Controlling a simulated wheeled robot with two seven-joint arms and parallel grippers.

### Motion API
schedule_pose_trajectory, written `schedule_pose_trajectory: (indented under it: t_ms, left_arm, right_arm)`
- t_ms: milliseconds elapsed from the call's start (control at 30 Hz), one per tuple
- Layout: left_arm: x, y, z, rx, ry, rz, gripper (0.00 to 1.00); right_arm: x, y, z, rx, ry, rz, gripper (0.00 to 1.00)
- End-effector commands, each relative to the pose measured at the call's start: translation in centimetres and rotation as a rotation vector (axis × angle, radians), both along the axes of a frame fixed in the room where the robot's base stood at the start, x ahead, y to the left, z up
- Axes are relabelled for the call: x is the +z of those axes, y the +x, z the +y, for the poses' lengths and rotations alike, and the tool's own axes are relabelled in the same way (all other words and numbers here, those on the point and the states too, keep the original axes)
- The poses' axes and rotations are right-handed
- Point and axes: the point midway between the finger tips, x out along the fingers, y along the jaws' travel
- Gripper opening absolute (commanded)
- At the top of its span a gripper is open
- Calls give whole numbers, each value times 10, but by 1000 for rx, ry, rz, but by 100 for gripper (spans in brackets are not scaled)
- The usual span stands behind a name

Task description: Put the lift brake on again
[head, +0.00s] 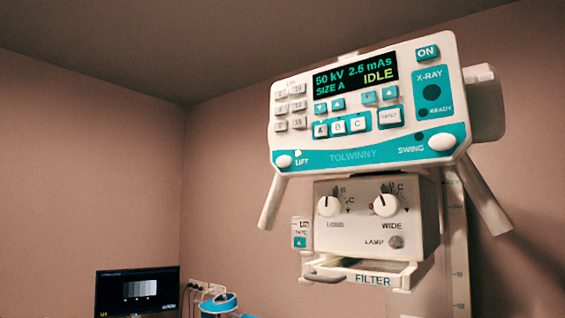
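The X-ray tube head's control panel (367,100) fills the upper right of the head view. At its lower left is the round white LIFT button (284,161). At the lower right is the matching white SWING button (442,142), whose small lamp (419,137) is dark. The display (355,77) reads 50 kV, 2.5 mAs, SIZE A and IDLE. Neither of my grippers is in view.
Below the panel hangs a collimator box (376,215) with two dials and a FILTER tray (373,279). Handles slant down at left (271,203) and right (484,198). A ruled column (457,250) stands behind. A monitor (137,292) is at lower left. Space left of the panel is clear.

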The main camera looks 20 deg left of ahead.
Motion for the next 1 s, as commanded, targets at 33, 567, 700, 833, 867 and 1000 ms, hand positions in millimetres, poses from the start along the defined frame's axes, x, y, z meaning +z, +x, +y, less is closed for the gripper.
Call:
schedule_pose_trajectory:
  t_ms: [33,567,700,833,867,1000]
  left_arm:
    - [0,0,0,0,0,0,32]
    - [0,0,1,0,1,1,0]
    - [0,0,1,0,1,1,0]
    - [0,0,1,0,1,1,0]
    - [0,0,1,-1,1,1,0]
    - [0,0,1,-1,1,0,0]
  right_arm:
    - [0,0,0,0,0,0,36]
    - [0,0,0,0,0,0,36]
    - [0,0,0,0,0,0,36]
    - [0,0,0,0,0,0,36]
    - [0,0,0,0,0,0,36]
    - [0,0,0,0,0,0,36]
